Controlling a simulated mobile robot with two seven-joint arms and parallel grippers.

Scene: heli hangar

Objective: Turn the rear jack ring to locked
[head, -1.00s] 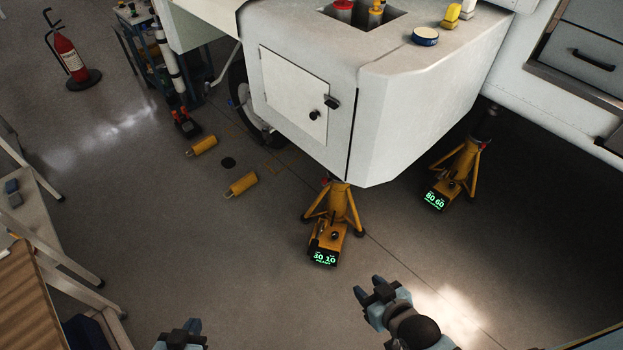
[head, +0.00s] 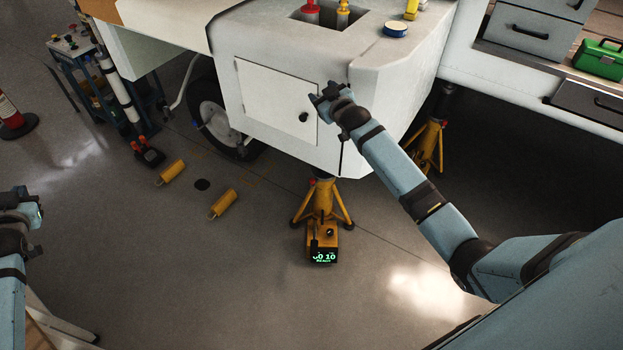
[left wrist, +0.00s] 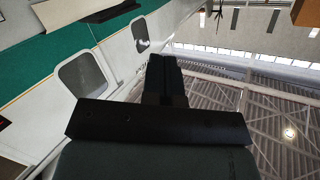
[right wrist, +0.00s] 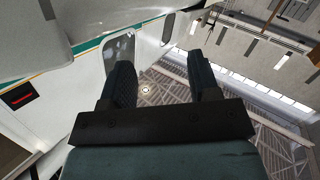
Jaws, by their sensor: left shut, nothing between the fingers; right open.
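A yellow tripod jack (head: 322,206) stands under the near corner of the white body, its green display (head: 324,257) facing me. A second yellow jack (head: 428,148) stands farther right, partly hidden behind my right arm. I cannot tell which is the rear jack, and no locking ring can be made out. My right gripper (head: 328,97) is raised in front of the white hatch's right edge, well above the near jack. It is open and empty, pointing upward in the right wrist view (right wrist: 163,84). My left gripper (head: 30,208) is at the far left, shut and empty, also in the left wrist view (left wrist: 165,78).
The white body (head: 385,85) overhangs both jacks, with a hatch (head: 270,100) in its side. A blue cart (head: 75,85) stands at the back left. Floor before the near jack is clear.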

